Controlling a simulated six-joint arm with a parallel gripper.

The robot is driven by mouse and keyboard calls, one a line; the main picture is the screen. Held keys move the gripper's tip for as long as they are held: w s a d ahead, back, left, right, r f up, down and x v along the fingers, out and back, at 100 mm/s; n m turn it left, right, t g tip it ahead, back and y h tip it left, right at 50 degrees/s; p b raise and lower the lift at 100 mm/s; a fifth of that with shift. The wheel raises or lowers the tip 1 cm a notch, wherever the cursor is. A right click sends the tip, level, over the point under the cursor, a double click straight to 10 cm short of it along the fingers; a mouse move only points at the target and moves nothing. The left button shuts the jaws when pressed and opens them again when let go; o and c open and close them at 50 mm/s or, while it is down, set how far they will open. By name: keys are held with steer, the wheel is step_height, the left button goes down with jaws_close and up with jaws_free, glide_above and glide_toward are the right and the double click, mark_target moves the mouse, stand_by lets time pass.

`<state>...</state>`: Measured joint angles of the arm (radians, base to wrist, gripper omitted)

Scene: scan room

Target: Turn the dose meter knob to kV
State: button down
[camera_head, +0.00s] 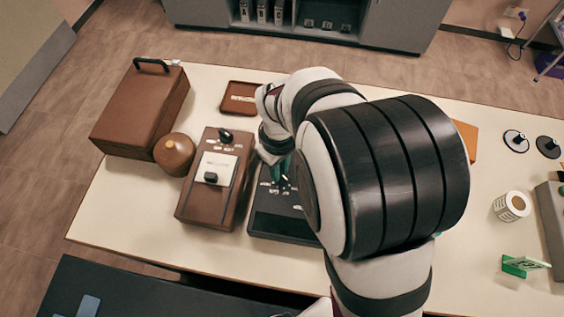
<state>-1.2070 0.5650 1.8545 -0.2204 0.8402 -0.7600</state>
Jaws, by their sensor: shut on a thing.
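A dark flat device (270,226) lies on the table under my arm, with small white marks around the spot where my gripper works. My gripper (279,172) points down at its upper part, shut on a knob that the fingers and arm hide. I cannot see which way this knob points, and the marks are too small to read. To its left stands a brown instrument box (193,206) with a black knob (225,136) near its top and a white panel with a small black part. I cannot read which device is labelled as the dose meter.
A brown case (141,110) with a black handle and a round brown jar (174,154) stand at left. A small brown tray (239,98) lies behind. A white cup (511,206), green stand (520,264) and black discs (516,141) are at right. My arm covers the middle.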

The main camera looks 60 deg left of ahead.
mark_target(282, 172)
steer(key=m, duration=0.6)
steer(key=shift+w+m, duration=0.25)
steer(key=shift+m, duration=0.05)
stand_by(0.3)
steer(key=c, duration=0.8)
jaws_free()
step_height(282, 172, up, 16)
steer(key=shift+f, duration=0.1)
